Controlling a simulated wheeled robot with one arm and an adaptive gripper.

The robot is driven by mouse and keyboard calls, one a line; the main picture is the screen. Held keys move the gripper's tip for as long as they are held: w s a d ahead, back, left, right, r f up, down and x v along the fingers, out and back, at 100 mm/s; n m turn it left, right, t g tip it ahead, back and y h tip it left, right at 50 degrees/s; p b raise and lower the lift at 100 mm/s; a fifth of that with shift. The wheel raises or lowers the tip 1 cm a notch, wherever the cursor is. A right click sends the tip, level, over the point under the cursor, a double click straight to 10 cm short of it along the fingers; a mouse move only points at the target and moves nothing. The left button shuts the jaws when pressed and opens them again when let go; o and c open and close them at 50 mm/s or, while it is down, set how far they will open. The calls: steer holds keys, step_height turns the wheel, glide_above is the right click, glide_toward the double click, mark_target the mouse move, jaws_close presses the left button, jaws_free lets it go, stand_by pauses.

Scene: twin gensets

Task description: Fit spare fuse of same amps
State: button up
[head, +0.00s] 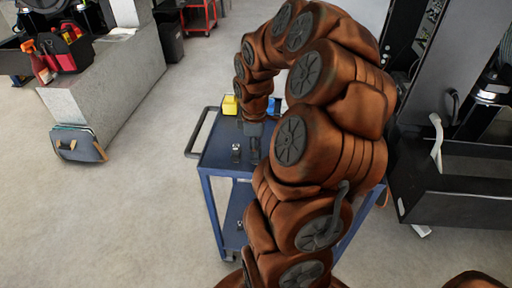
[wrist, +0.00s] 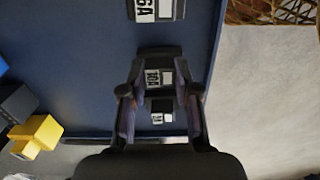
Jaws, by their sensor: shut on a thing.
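My gripper (wrist: 160,80) is shut on a dark fuse (wrist: 160,54) with a white label that seems to read 10A, over the blue cart top (wrist: 85,60) in the wrist view. Whether this fuse touches the cart top I cannot tell. A second dark fuse (wrist: 179,9) with a white label ending in 6A lies farther up, cut off by the picture's top edge. In the head view my gripper (head: 254,155) reaches down to the blue cart (head: 218,150), and the held fuse is not clear there. A small dark item (head: 236,153) stands left of it.
A yellow item (wrist: 36,137) and dark items lie at the left in the wrist view; yellow also shows on the cart's far side (head: 229,104). A black cabinet (head: 450,185) stands right of the cart. A grey block (head: 115,85) stands at the left. Floor between is clear.

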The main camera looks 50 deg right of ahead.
jaws_close()
steer(key=shift+r, duration=0.25)
steer(key=shift+r+p, duration=0.45)
steer(key=shift+r, duration=0.8)
steer(key=shift+r+p, duration=0.9)
steer(key=shift+r, duration=1.65)
